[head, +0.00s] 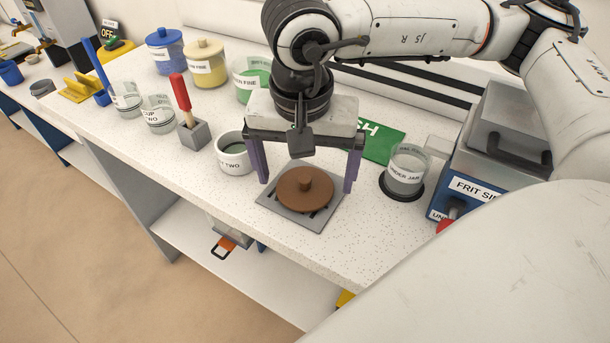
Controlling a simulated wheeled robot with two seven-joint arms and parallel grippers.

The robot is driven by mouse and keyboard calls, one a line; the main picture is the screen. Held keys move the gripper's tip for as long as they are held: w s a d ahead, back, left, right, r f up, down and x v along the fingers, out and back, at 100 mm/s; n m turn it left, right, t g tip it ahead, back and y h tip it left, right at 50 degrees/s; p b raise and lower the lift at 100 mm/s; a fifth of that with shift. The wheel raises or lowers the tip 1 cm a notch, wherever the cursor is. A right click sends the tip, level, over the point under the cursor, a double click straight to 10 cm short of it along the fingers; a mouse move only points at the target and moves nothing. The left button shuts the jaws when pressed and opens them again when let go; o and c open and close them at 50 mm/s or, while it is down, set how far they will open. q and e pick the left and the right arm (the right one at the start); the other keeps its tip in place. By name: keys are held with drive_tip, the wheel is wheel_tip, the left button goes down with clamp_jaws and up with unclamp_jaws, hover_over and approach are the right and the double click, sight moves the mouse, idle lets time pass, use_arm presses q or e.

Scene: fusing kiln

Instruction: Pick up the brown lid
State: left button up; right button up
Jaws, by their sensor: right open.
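My left gripper does not show.
A white cup (236,160) stands just left of the gripper. An "UNDER JAR" glass (406,172) stands on a black disc at right, beside the blue and grey frit sifter box (480,170). A green mat (384,144) lies behind. A red-handled tool (181,95) stands at left.

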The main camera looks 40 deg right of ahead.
drive_tip(key=shift+w+f, duration=0.1)
drive_tip(key=shift+f, duration=0.45)
drive_tip(key=c, duration=1.1)
